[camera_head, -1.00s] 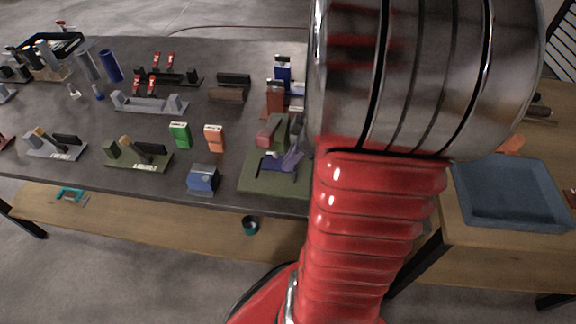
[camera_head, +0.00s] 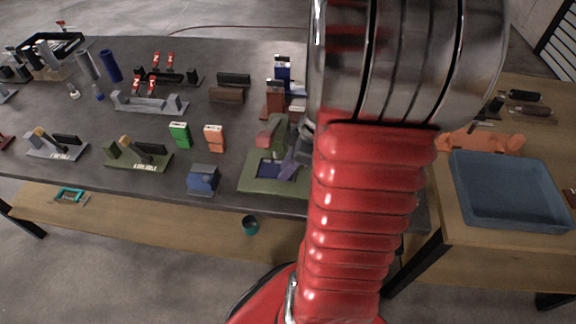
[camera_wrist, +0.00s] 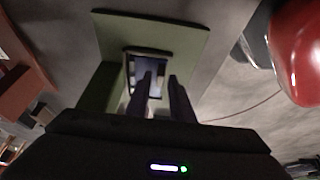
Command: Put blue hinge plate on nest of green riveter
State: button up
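The green riveter (camera_head: 250,185) stands at the front edge of the dark table, partly hidden by my arm. Its green base also shows in the wrist view (camera_wrist: 185,42), with a rectangular nest frame (camera_wrist: 150,50) on it. A dark blue plate (camera_head: 268,168), seemingly the hinge plate, lies in the nest area in the head view. Its exact seating is unclear. My gripper (camera_wrist: 162,88) is over the nest, its two dark fingers apart with a gap between them. No held part is clear between them. One finger shows beside the plate in the head view.
A blue box-like device (camera_head: 203,179), an orange block (camera_head: 214,138) and a green block (camera_head: 180,134) stand left of the riveter. Other fixtures fill the table's left. A blue tray (camera_head: 510,222) lies on the wooden table at right.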

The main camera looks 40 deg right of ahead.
jog(key=shift+o, duration=0.8)
jog(key=shift+r, duration=0.15)
jog(key=v, duration=1.2)
